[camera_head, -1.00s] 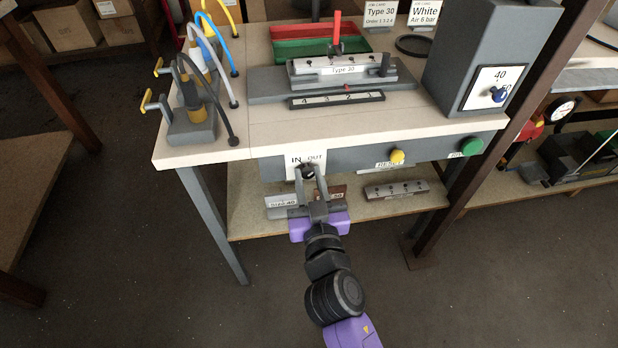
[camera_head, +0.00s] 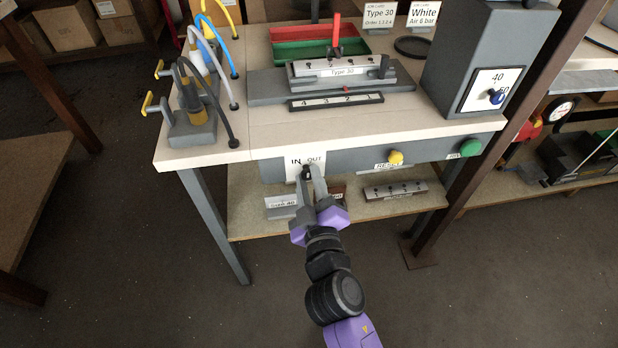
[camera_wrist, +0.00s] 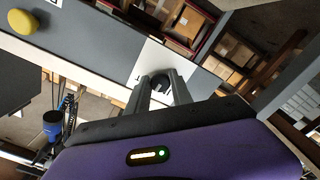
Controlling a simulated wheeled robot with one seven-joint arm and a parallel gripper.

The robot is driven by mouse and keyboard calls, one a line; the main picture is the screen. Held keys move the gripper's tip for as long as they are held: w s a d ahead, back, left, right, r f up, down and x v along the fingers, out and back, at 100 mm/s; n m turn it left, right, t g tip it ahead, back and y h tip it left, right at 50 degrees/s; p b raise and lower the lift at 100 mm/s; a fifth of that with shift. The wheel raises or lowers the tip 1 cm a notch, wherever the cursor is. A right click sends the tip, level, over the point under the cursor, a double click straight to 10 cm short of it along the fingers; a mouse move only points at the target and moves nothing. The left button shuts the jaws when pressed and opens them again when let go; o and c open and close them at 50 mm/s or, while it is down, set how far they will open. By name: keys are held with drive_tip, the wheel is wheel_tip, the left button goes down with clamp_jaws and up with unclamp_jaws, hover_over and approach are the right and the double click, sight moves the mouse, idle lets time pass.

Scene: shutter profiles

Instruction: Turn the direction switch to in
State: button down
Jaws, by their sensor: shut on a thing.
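The direction switch (camera_head: 305,172) is a small dark knob on a white plate (camera_head: 292,171) marked IN on the left and OUT on the right. The plate is on the grey front panel of the bench. My gripper (camera_head: 307,178) reaches up to the plate from below, its two grey fingers closed around the knob. In the wrist view my gripper (camera_wrist: 160,82) has its fingertips on either side of the dark knob (camera_wrist: 159,78) in front of the white plate (camera_wrist: 152,58). The fingers hide much of the knob, so its exact pointing is hard to tell.
A yellow button (camera_head: 396,157) marked RESET and a green button (camera_head: 470,147) sit to the right on the same panel. Below, a shelf (camera_head: 240,215) holds several labelled profiles close behind my gripper. Hoses and yellow-handled valves stand at the bench's left end.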

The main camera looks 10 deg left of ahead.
drive_tip(key=n+p, duration=0.1)
drive_tip(key=n, duration=0.4)
drive_tip(key=shift+n, duration=0.3)
drive_tip(key=shift+n+p, duration=0.65)
drive_tip(key=shift+n, duration=1.45)
drive_tip(key=c, duration=1.1)
unclamp_jaws()
drive_tip(key=shift+c, duration=0.2)
drive_tip(key=v, duration=0.8)
drive_tip(key=shift+a+r, duration=0.1)
